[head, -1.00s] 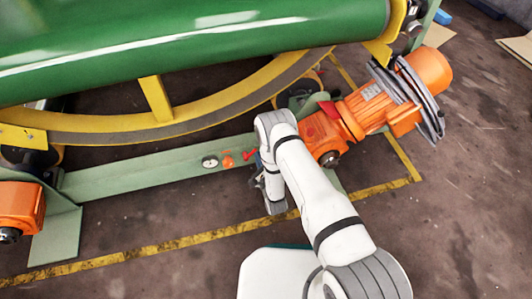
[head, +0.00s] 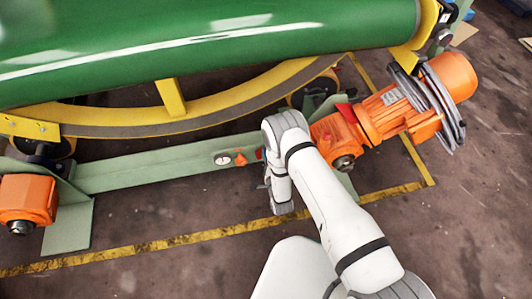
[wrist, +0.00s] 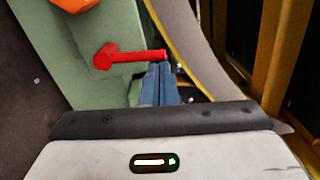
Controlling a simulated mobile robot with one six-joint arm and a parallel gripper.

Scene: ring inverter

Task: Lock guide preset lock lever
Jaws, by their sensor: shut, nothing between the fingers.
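The red lock lever (wrist: 128,56) shows in the wrist view on the pale green beam. Its round hub is at the left and its bar reaches right, nearly level in the picture. My gripper (wrist: 161,68) has its blue fingers shut together, with nothing between them. The fingertips are at the lever's free end, just below it in the picture; I cannot tell whether they touch. In the head view only a small red part of the lever (head: 259,154) shows beside my white arm, which hides the rest.
A round gauge (head: 222,160) and an orange knob (head: 240,159) sit on the green beam (head: 145,169), left of the lever. An orange motor (head: 400,107) is at the right. The yellow-rimmed ring (head: 173,97) curves behind the beam. Open floor lies in front.

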